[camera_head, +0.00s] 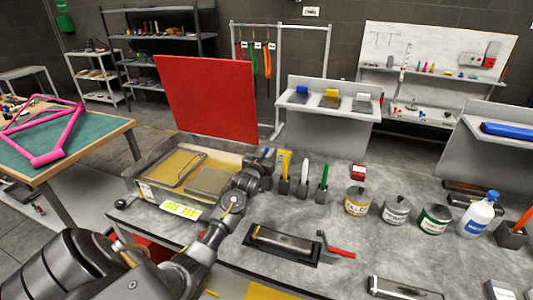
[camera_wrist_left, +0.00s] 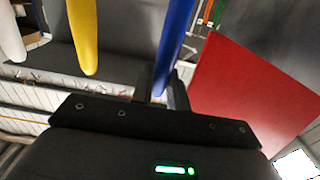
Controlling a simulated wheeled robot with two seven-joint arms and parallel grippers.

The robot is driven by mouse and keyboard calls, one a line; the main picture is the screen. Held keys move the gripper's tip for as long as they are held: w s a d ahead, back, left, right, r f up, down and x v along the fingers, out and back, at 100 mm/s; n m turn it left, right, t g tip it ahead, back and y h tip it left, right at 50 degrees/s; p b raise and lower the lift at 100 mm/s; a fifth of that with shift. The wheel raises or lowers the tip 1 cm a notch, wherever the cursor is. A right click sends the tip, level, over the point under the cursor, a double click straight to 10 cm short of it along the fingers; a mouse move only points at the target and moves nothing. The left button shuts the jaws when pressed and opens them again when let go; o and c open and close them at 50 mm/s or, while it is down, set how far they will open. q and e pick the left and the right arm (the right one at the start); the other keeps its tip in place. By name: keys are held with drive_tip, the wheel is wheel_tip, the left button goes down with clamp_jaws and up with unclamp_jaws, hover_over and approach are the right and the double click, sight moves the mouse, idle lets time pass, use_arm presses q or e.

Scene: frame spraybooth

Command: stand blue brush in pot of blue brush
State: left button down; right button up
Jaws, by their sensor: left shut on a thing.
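My left gripper (camera_head: 265,168) is at the back of the grey bench, just left of the yellow brush (camera_head: 284,164). It is shut on the blue brush (camera_wrist_left: 176,42), whose handle shows large in the left wrist view, running down between the fingers. In the head view the blue brush is mostly hidden by the gripper; only a bit of blue shows. The pot of the blue brush cannot be made out; the gripper may cover it. My right gripper is not in view.
The white brush (camera_head: 304,172) and green brush (camera_head: 324,175) stand in small dark pots right of the yellow one. Several paint tins (camera_head: 397,209) and a white bottle (camera_head: 478,212) stand further right. A shallow tray box (camera_head: 145,190) and red panel (camera_head: 208,98) are left of the gripper.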

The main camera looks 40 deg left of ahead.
use_arm(q)
drive_tip(key=c, duration=1.3)
unclamp_jaws()
drive_tip(key=shift+s, duration=0.1)
drive_tip(key=shift+b+v, duration=1.4)
drive_tip(key=shift+v, duration=3.95)
